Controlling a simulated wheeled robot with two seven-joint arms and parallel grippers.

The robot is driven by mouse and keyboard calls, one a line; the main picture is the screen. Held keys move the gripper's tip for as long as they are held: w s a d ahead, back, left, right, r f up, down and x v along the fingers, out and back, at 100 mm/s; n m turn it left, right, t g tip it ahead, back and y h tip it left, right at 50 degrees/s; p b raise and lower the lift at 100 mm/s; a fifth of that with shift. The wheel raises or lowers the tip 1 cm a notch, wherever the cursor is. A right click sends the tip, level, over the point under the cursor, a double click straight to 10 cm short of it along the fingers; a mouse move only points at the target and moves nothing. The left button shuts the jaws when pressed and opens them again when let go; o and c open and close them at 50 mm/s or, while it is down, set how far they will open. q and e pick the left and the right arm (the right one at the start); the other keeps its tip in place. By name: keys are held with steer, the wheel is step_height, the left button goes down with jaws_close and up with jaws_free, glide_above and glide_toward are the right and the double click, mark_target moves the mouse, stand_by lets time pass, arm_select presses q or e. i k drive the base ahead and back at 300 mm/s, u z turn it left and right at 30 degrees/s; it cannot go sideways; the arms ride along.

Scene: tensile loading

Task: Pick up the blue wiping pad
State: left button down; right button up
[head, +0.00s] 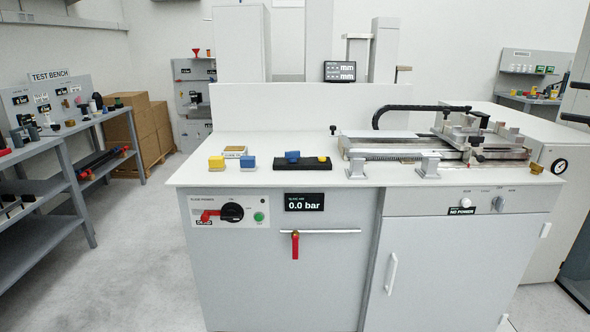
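A small blue block (248,162), which looks like the blue wiping pad, sits on the white bench top (330,178) left of its middle. Its lower part is pale. A similar yellow block (216,162) stands to its left, apart from it. Another blue item (292,157) rests on a black tray (310,164) to the right; it looks rounder, and I cannot tell exactly what it is. Neither of my grippers shows in the head view.
A small tan and white box (235,152) lies behind the blocks. A metal fixture (430,148) fills the bench's right half. The bench top's front left strip is clear.

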mark_target(247, 163)
steer(key=z, duration=1.35)
steer(key=i, duration=0.15)
steer(key=u, duration=1.35)
steer(key=i, duration=1.55)
steer(key=u, duration=1.2)
